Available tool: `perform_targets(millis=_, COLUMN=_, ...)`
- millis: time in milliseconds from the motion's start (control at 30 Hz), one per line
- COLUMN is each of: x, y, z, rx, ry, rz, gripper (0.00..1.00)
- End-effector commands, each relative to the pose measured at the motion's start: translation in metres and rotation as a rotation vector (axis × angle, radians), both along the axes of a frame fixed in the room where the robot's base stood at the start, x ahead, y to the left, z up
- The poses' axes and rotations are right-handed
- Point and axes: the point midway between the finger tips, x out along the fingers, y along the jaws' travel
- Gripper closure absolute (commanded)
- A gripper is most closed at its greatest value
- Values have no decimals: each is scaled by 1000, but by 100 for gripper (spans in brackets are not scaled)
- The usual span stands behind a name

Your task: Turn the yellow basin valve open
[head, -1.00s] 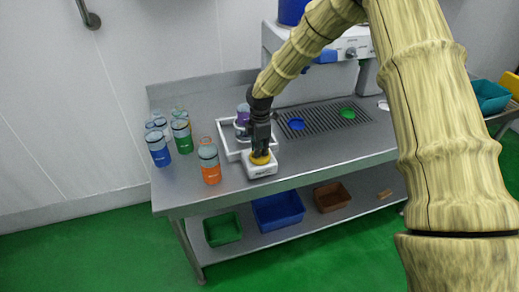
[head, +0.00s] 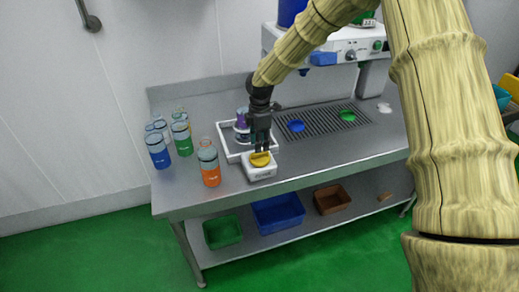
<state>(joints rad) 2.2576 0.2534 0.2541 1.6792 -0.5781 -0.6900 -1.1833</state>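The yellow basin valve (head: 260,160) is a round yellow knob on a small white block (head: 262,173) at the front edge of the white basin (head: 227,146). My gripper (head: 261,148) points down right above the knob, its dark fingertips at or just over the knob's top. The fingers look slightly apart, but they are too small to tell whether they grip or touch the knob. A purple and white item (head: 242,125) stands in the basin behind the gripper, partly hidden by it.
Several bottles stand left of the basin; an orange one (head: 209,165) is closest to the valve. A drain grate (head: 335,120) with a blue disc (head: 296,126) and a green disc (head: 347,116) lies to the right. The machine (head: 340,45) stands behind. The front right counter is clear.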

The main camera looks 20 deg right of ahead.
Motion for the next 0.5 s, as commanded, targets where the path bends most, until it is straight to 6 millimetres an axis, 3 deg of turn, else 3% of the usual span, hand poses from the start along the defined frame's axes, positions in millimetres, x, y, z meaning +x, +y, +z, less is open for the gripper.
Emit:
perform_targets(millis=200, x=0, y=0, z=40, rx=-1, ry=-2, rz=1, gripper=67)
perform_targets(millis=500, x=0, y=0, z=70, rx=0, ry=0, rz=2, gripper=67)
